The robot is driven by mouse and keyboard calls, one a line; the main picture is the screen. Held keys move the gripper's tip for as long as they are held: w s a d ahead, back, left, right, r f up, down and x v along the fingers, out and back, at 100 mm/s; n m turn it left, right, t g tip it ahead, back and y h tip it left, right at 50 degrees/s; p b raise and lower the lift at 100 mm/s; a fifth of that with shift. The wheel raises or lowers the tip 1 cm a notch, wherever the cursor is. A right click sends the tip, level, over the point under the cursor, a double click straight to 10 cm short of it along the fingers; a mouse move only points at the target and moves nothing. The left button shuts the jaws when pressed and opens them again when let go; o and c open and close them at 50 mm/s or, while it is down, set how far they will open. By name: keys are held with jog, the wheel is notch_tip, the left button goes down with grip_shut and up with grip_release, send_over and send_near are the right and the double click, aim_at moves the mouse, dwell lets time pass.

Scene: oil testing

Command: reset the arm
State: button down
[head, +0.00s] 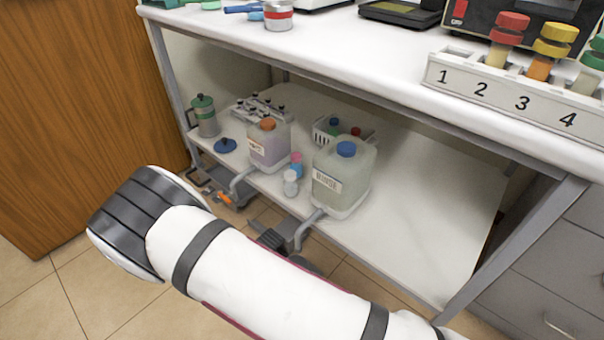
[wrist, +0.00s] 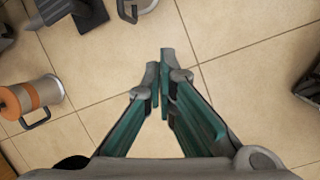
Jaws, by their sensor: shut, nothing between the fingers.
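My gripper (wrist: 160,75) shows in the wrist view with its two fingers together and nothing between them. It hangs over bare tiled floor. In the head view my white arm crosses the lower part of the picture in front of the bench, and it hides the gripper there.
A white bench (head: 350,40) has a lower shelf (head: 425,225) with a jug with an orange cap (head: 269,150) and a jug with a blue cap (head: 343,180). A numbered rack (head: 500,97) stands on top. A wooden panel (head: 80,110) is at left. Tiled floor (wrist: 240,70) is clear below my gripper.

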jog(key=w+d+r+m, duration=0.2)
jog(key=w+r, duration=0.1)
jog(key=r, duration=0.4)
jog(key=w+d+r+m, duration=0.2)
jog(key=r, duration=0.5)
jog(key=w+d+r+m, duration=0.3)
jog(key=r, duration=0.4)
jog(key=s+d+r+m+g, duration=0.1)
jog(key=d+r+m, duration=0.2)
jog(key=d+r, duration=0.45)
jog(key=s+d+r+m+g, duration=0.1)
jog(key=d+r+m, duration=0.25)
jog(key=r, duration=0.65)
jog(key=s+d+r+m, duration=0.5)
jog(key=s+d+r, duration=0.7)
jog(key=s, duration=0.1)
jog(key=s+d+r+m+g+y, duration=0.1)
jog(key=s+m, duration=0.1)
jog(key=s, duration=0.6)
jog(key=s+d+r+m+y, duration=0.1)
jog(key=s+m+y, duration=0.15)
jog(key=s, duration=0.55)
notch_tip(320, 180, up, 32)
jog(key=t+p, duration=0.4)
jog(key=p, duration=2.5)
jog(key=shift+s+d+h+p, duration=0.3)
jog(key=shift+d+h+p, duration=0.05)
jog(key=shift+d+h, duration=0.1)
jog(key=shift+w+a+f, duration=0.1)
jog(key=shift+f, duration=0.05)
